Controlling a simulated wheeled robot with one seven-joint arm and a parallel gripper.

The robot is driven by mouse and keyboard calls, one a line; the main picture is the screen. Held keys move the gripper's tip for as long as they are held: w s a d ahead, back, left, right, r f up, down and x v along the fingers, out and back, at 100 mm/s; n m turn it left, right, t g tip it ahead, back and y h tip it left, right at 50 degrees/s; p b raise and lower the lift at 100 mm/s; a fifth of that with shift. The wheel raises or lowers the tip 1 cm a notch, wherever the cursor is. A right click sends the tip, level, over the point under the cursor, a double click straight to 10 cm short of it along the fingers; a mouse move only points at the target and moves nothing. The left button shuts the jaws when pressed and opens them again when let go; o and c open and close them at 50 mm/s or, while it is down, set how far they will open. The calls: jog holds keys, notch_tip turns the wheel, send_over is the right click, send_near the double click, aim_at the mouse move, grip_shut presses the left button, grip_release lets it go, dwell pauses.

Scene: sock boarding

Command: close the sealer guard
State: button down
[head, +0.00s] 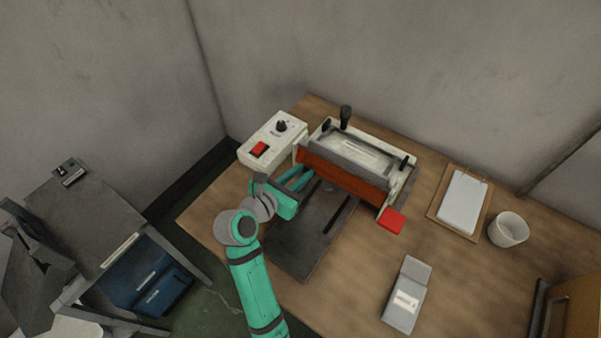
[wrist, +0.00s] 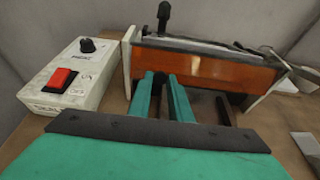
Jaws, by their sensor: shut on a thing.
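The sealer (head: 360,152) stands at the back of the wooden table, a pale frame with a grey top. Its guard (head: 345,178) is an orange see-through panel across the front. The guard also shows in the wrist view (wrist: 215,72), tilted, with its lower edge above the dark bed. My gripper (head: 303,181) reaches in from the front left, at the guard's left part. In the wrist view, the teal fingers (wrist: 163,84) are close together at the guard's lower left edge, shut on a small dark part there. The fingertips are partly hidden against the guard.
A control box (head: 272,140) with a red switch and black knob stands left of the sealer. A dark plate (head: 300,245) lies in front. A red pad (head: 391,220), clipboard (head: 460,202), white cup (head: 508,229) and grey device (head: 407,295) are to the right.

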jog(key=shift+w+d+f+t+h, duration=0.15)
jog(key=shift+f+t+h, duration=0.2)
jog(key=shift+t, duration=0.2)
jog(key=shift+w+d+f+t+h, duration=0.15)
jog(key=shift+f+t+h, duration=0.15)
jog(key=shift+t, duration=0.25)
jog(key=shift+a, duration=0.1)
jog(key=shift+r, duration=0.1)
jog(key=c, duration=1.6)
grip_release()
jog(key=v, duration=1)
jog(key=shift+s+a, duration=0.25)
jog(key=shift+s, duration=0.05)
jog(key=shift+d, duration=0.1)
